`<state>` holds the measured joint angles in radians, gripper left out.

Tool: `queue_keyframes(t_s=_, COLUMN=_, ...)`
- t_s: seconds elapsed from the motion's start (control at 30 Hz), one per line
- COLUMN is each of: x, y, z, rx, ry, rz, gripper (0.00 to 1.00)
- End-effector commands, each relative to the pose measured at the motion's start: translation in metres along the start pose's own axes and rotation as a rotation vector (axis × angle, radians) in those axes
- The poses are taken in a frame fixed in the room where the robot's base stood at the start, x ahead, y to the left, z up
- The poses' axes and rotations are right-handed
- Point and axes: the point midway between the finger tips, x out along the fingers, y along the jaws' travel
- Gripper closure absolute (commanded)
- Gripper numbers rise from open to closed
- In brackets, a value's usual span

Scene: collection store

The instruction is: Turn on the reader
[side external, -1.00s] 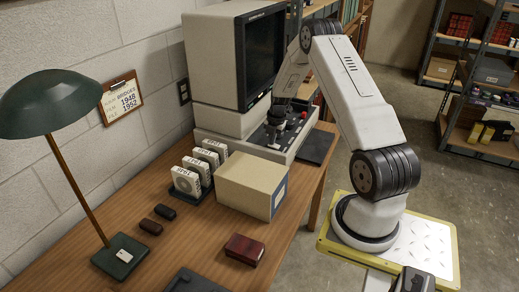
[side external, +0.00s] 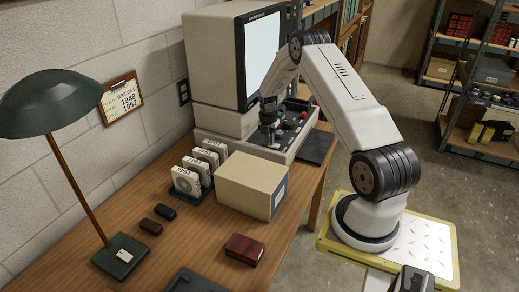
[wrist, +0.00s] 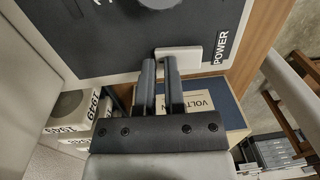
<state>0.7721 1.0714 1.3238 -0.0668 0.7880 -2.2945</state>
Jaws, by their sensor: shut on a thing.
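The reader (side external: 213,62) is a large beige machine on the desk, and its screen (side external: 262,55) glows pale. My gripper (side external: 267,133) is low over the left end of its control panel. In the wrist view, my gripper (wrist: 159,62) has its two dark fingers close together at a white switch (wrist: 190,56). The switch lies beside the printed word POWER (wrist: 222,48) on the dark panel. The fingers are shut on the switch and hide part of it. In the side view the fingers hide the switch.
A cardboard box (side external: 244,185) stands in front of the panel, close to my gripper. Several labelled film boxes (side external: 187,182) stand in a rack left of it.

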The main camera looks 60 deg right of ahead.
Motion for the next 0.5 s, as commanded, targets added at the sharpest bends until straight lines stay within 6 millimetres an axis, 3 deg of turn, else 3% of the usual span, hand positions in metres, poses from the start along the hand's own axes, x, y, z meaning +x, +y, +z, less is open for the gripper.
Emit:
queue_keyframes(t_s=0.03, x=0.0108, y=-0.005, z=-0.0021, rx=0.0, ry=0.007, rz=-0.009, gripper=1.0)
queue_keyframes(t_s=0.5, x=0.0098, y=-0.013, z=-0.0017, rx=0.0, ry=0.009, rz=-0.01, gripper=1.0)
